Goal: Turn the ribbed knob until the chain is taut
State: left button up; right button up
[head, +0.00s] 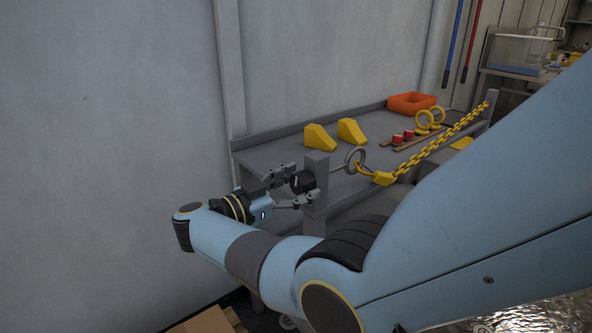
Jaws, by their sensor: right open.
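The black ribbed knob (302,181) sits on the near side of a grey post (317,165) at the bench's front left. My right gripper (294,188) is open, with one finger above and one below the knob; I cannot tell whether they touch it. A grey ring (355,160) shows on the other side of the post. A yellow hook (378,178) hangs from it and joins the yellow chain (440,142), which rises to the right to a second post (490,105). The chain looks nearly straight with a slight sag. My left gripper is not in view.
The grey bench (270,155) carries two yellow wedges (320,137), an orange tray (411,103), yellow rings (431,117) and small red items (409,135). A grey wall (110,120) stands at the left. My right arm hides much of the lower right.

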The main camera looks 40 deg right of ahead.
jog(key=shift+n, duration=0.7)
jog(key=shift+r+n+p, duration=0.15)
jog(key=shift+n+p, duration=0.7)
jog(key=shift+n, duration=0.35)
jog(key=n+p, duration=0.1)
jog(key=n, duration=0.2)
jog(key=shift+n, duration=0.3)
jog(key=n+p, duration=0.1)
jog(key=n, duration=1.1)
jog(key=shift+f+n, duration=0.2)
jog(key=shift+n, duration=0.2)
jog(key=n, duration=0.6)
